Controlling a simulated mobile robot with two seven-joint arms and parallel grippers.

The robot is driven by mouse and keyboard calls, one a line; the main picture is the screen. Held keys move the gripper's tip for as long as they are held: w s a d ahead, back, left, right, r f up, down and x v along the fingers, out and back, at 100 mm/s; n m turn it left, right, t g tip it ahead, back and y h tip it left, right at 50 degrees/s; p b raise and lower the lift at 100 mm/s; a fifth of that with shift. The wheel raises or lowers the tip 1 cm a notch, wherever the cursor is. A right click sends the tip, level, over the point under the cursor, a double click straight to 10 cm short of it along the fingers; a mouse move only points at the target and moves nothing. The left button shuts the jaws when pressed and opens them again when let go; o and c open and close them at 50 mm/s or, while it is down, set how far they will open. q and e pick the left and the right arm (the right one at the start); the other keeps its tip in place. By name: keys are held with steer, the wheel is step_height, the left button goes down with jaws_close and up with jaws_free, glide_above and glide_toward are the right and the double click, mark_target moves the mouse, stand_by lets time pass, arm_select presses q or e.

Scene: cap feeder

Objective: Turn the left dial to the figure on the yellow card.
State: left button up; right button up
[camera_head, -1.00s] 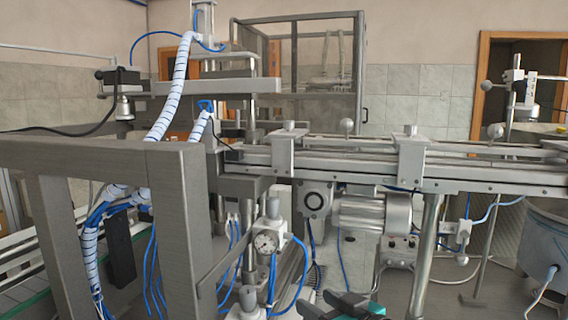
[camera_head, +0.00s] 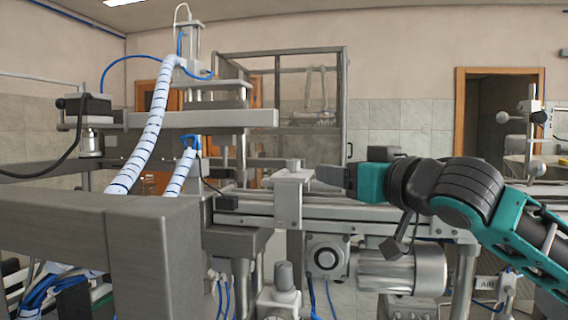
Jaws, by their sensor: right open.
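My right gripper (camera_head: 328,178) comes in from the right on a teal and black arm. It points left, in front of the conveyor rail, with its dark fingers seen side-on. It is open, and I see nothing held between the fingers. No yellow card can be made out in this view. I cannot identify the left dial for certain. My left gripper is not in view.
The conveyor rail (camera_head: 262,208) crosses the middle, with an upright clamp block (camera_head: 289,197) left of the gripper. A thick grey frame (camera_head: 150,235) blocks the left foreground. A ribbed white hose (camera_head: 150,130) rises behind it. A cylindrical motor (camera_head: 388,273) lies below my arm.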

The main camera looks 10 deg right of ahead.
mark_target(297, 163)
steer(key=p+x, duration=0.1)
steer(key=x, duration=0.5)
steer(key=p+x, duration=0.1)
steer(key=x, duration=0.4)
steer(key=shift+w+a+r, duration=0.1)
steer(key=shift+w+r, duration=0.1)
steer(key=shift+w, duration=0.2)
steer(key=shift+w+a, duration=0.15)
steer(key=shift+w, duration=0.45)
steer(key=shift+w+f, duration=0.1)
steer(key=shift+w, duration=0.05)
